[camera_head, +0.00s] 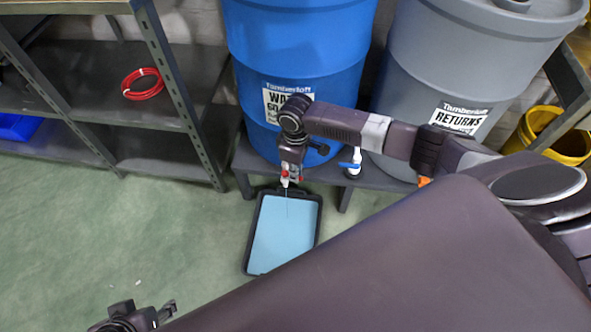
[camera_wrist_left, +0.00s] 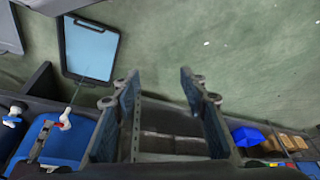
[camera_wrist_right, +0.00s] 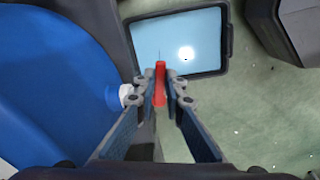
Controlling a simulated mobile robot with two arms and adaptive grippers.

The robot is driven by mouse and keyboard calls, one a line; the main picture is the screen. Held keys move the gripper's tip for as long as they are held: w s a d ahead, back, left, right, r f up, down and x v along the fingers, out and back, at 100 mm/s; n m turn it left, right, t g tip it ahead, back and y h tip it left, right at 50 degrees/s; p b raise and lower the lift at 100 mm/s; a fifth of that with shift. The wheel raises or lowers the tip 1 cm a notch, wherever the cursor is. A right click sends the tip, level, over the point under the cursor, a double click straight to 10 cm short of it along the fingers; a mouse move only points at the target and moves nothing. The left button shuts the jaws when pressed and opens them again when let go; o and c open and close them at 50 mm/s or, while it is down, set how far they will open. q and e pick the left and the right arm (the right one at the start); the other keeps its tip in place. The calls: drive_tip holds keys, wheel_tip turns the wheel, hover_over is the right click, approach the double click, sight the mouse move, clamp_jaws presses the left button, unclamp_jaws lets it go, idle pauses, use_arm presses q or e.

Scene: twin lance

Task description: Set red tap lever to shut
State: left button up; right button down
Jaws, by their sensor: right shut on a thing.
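The red tap lever (camera_wrist_right: 160,84) stands between the fingertips of my right gripper (camera_wrist_right: 162,88), which is shut on it. In the head view my right gripper (camera_head: 290,175) reaches down in front of the blue barrel (camera_head: 300,45), hiding most of the tap. The white tap body (camera_wrist_left: 65,118) shows in the left wrist view. A thin line, apparently a stream, runs from the tap down to the black tray (camera_head: 250,245) with light blue liquid in it. My left gripper (camera_head: 148,312) is low at the left, empty, its fingers (camera_wrist_left: 160,95) wide apart.
A grey barrel (camera_head: 455,60) with a blue-levered tap (camera_head: 352,163) stands right of the blue barrel on a low bench (camera_head: 250,165). A shelf (camera_head: 190,110) with a red coil (camera_head: 142,84) is at left. A yellow bucket (camera_head: 555,140) is at right. Green floor is clear at left.

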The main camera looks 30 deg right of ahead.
drive_tip(key=shift+r+n+p, duration=0.3)
drive_tip(key=shift+n+p, duration=0.1)
drive_tip(key=shift+p, duration=0.1)
drive_tip(key=shift+w+d+n+p, duration=0.15)
drive_tip(key=shift+n+p, duration=0.15)
drive_tip(key=shift+n, duration=0.1)
use_arm(q)
wheel_tip(320, 180, down, 2)
drive_tip(key=shift+s+f+g, duration=0.1)
drive_tip(key=shift+s+g, duration=0.05)
drive_tip(key=shift+g, duration=0.25)
use_arm(e)
drive_tip(key=shift+w+d+f+n, duration=0.15)
drive_tip(key=shift+f+n, duration=0.15)
drive_tip(key=shift+n, duration=0.3)
drive_tip(key=c, duration=2)
unclamp_jaws()
use_arm(q)
drive_tip(key=shift+a, duration=0.1)
use_arm(e)
wheel_tip(320, 180, up, 12)
drive_tip(key=shift+r, duration=0.1)
